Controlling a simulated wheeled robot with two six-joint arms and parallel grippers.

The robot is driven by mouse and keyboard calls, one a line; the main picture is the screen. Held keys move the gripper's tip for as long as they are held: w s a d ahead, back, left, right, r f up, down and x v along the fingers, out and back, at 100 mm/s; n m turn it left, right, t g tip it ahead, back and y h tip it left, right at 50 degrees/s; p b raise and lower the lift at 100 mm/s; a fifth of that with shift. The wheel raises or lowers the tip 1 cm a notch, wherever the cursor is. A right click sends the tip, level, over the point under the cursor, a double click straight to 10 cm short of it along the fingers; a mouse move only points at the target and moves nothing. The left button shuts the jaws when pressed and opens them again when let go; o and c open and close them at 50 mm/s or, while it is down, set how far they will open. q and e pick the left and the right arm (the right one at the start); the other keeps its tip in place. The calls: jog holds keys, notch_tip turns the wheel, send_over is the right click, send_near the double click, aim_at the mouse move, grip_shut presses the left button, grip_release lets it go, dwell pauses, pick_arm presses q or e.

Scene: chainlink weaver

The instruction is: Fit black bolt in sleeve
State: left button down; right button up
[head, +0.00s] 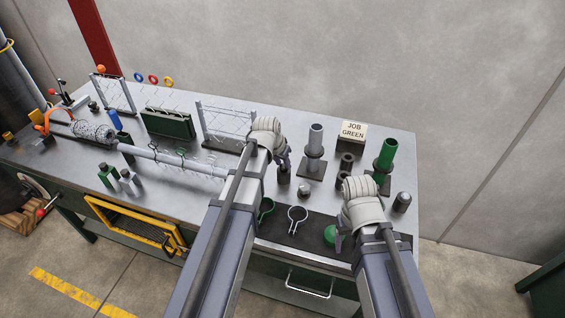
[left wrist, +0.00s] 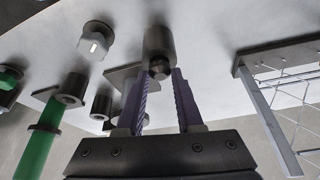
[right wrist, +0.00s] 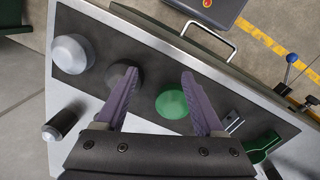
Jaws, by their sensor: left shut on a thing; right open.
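My left gripper (left wrist: 160,82) is shut on a small black knob-like end (left wrist: 160,69), which I take to be the black bolt. This end meets a wider dark cylinder (left wrist: 158,40); I cannot tell whether that is the bolt's body or a sleeve. A dark cylinder (head: 284,173) shows below my left gripper (head: 279,160) in the head view. Dark hollow sleeves stand to the right, one behind (head: 347,162) and one nearer (head: 342,180). My right gripper (right wrist: 160,88) is open and empty above the black mat (right wrist: 145,45), with a dark dome (right wrist: 123,75) by one finger.
A grey flanged post (head: 315,140) and a green tube (head: 385,155) stand behind the grippers. A green dome (right wrist: 172,100), a silver dome (right wrist: 72,53) and a grey-capped cylinder (right wrist: 60,125) are near my right gripper. A wire rack (head: 225,122) stands to the left.

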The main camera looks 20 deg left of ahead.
pick_arm(q)
jog(key=shift+f, duration=0.45)
pick_arm(e)
jog(key=shift+f, duration=0.4)
pick_arm(q)
jog(key=shift+c, duration=2.4)
grip_release()
jog(key=shift+r, duration=0.1)
pick_arm(e)
jog(key=shift+r, duration=0.1)
pick_arm(q)
jog(key=p+v, duration=0.7)
jog(key=shift+r, duration=0.35)
pick_arm(e)
notch_tip(320, 180, up, 7)
pick_arm(q)
jog(key=shift+s, duration=0.15)
